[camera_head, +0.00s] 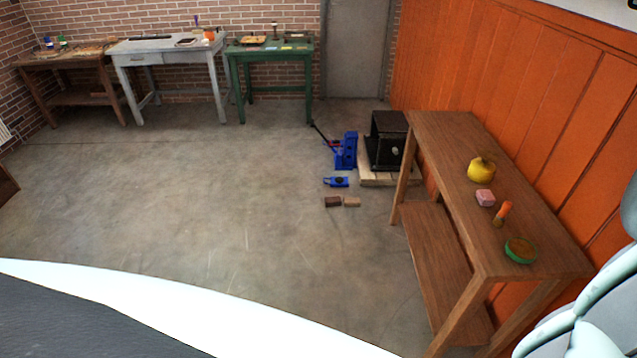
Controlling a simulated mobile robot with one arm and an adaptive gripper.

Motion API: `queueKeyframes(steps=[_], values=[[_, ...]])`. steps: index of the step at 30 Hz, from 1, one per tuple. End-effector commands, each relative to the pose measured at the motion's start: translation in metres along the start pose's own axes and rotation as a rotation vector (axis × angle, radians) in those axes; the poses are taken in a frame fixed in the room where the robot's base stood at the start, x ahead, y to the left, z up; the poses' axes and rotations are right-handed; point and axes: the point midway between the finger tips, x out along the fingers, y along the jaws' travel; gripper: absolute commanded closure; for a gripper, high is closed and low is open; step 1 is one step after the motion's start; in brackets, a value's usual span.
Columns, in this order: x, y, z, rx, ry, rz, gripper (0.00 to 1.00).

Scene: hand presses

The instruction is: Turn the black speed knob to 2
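I cannot make out a black speed knob in this view. A black box-like machine (389,125) stands on a wooden pallet at the back right, beside the orange wall. It has a small pale spot on its front, too small to identify. Tools and small items lie on the far benches, too small to tell whether one carries the knob. My gripper is not in view; only pale rounded parts of my own body show at the right edge and along the bottom.
A brown wooden table (455,150) with a lower shelf stands at right, holding a yellow round object (480,170), a pink block (485,197), an orange-handled tool (502,213) and a green-rimmed dish (520,250). A blue press (346,152) stands on the floor. The floor (200,190) is clear at centre-left.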

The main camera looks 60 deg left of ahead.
Motion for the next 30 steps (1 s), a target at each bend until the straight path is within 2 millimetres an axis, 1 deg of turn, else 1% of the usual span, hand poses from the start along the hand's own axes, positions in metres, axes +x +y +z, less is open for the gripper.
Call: queueKeyframes(steps=[1,15,16,20,27,30], values=[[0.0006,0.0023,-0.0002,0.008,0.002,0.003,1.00],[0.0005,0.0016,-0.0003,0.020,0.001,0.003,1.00],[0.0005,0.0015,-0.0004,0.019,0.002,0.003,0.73],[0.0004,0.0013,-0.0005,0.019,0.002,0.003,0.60],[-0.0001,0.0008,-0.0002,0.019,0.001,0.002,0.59],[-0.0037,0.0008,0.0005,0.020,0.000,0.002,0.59]])
